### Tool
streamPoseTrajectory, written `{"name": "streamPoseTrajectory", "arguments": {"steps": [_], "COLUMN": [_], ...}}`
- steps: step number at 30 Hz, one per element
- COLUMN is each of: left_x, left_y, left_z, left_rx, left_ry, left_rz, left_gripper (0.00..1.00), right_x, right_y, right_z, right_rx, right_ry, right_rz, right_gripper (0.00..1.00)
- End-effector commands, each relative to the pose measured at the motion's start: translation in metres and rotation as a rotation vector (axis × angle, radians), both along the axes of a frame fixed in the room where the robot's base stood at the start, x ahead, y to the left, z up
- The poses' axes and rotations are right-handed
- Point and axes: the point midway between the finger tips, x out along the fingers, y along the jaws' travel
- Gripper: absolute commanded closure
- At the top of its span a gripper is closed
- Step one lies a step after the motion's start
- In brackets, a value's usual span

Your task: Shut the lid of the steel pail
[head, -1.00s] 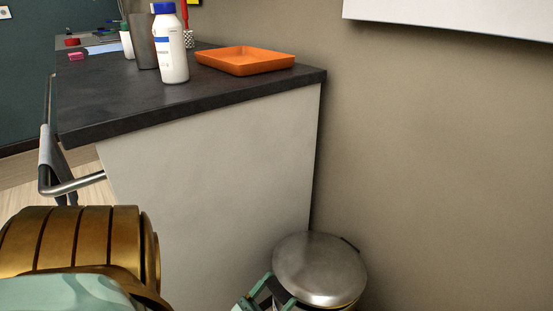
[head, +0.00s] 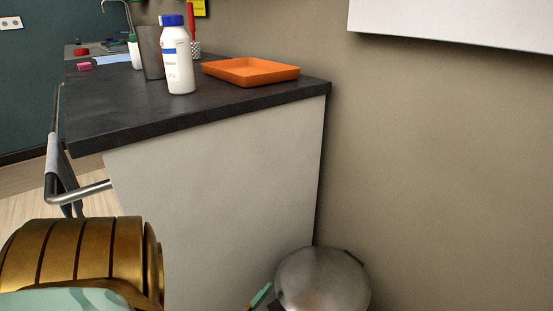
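The steel pail's round, domed lid (head: 322,281) is at the bottom right, on the floor side of the counter's end. It looks lowered over the pail, with a dark hinge piece at its back right. Its front edge and the pail's body are cut off by the frame, so I cannot tell whether it is fully seated. A green fingertip of what looks like my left gripper (head: 262,297) shows just left of the lid. The rest of that gripper is out of frame, so its opening is unclear. My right gripper is not in view.
The counter (head: 130,112) stands behind and left of the pail, holding an orange tray (head: 250,72), a white bottle (head: 178,62) and a grey cup (head: 150,52). A metal rail (head: 85,194) sticks out at its left. The wall (head: 440,170) is close on the right.

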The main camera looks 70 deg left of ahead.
Motion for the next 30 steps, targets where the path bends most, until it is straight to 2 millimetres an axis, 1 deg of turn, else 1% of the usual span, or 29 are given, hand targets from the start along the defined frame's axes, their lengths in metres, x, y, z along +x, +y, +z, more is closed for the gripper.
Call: {"name": "streamPoseTrajectory", "arguments": {"steps": [4,10,15,21,30], "left_x": [-0.009,-0.035,-0.045,-0.053,-0.054], "left_y": [-0.002,-0.008,-0.013,-0.013,-0.012], "left_z": [-0.01,-0.032,-0.042,-0.048,-0.048], "left_rx": [-0.001,-0.001,0.008,0.003,0.0], "left_ry": [0.004,0.005,-0.004,0.001,0.001], "left_rz": [-0.001,-0.002,-0.008,-0.004,-0.001], "left_gripper": [0.1,0.1,0.1,0.1,0.1], "right_x": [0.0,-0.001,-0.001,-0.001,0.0], "right_y": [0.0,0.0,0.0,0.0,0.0], "right_z": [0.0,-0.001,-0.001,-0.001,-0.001], "right_rx": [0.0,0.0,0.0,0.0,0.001], "right_ry": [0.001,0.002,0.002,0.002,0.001], "right_rz": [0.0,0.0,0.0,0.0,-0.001], "right_gripper": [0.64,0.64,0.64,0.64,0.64]}}
